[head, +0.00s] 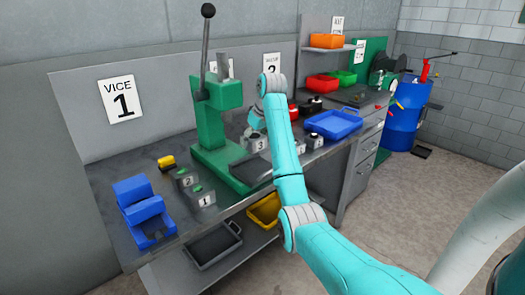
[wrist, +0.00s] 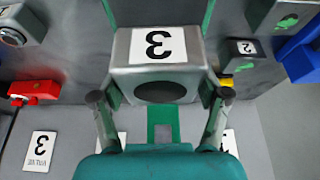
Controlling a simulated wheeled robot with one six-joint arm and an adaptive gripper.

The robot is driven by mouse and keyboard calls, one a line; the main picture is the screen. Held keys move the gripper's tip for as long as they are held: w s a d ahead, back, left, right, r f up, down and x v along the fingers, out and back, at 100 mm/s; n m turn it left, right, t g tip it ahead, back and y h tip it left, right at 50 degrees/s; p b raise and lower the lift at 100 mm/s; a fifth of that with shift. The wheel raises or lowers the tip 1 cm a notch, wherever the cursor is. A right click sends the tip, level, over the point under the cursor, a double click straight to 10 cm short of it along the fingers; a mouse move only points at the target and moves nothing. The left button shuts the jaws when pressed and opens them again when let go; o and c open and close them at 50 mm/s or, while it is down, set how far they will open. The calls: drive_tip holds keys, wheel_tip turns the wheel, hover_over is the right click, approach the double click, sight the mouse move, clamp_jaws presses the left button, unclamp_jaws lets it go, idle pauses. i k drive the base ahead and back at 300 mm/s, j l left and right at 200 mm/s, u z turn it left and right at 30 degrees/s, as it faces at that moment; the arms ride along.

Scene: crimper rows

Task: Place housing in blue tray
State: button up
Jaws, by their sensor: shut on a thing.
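A grey block labelled 3, which looks like the housing (wrist: 118,76), is between my gripper's fingers in the wrist view. It has a dark round opening on the side facing the gripper. My gripper (wrist: 160,98) is shut on its two sides. In the head view the housing labelled 3 (head: 259,144) is beside the green press, below the end of my arm, which partly hides my gripper. I cannot tell whether it touches the bench. The blue tray (head: 333,124) is on the bench to the right; its visible inside looks empty.
The green lever press (head: 211,120) stands close left of my gripper. Blocks labelled 1 (head: 205,200) and 2 (head: 186,181), with green parts on top, are left on the bench. A blue stepped holder (head: 145,208) is farther left. Red items (head: 293,111) are behind my arm.

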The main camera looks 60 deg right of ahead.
sight(334, 122)
drive_tip(key=k+l, duration=0.1)
drive_tip(key=l, duration=1.1)
drive_tip(key=k+l, duration=0.15)
drive_tip(key=l, duration=0.45)
drive_tip(key=k+l, duration=0.1)
drive_tip(key=l, duration=1.05)
drive_tip(key=k, duration=0.05)
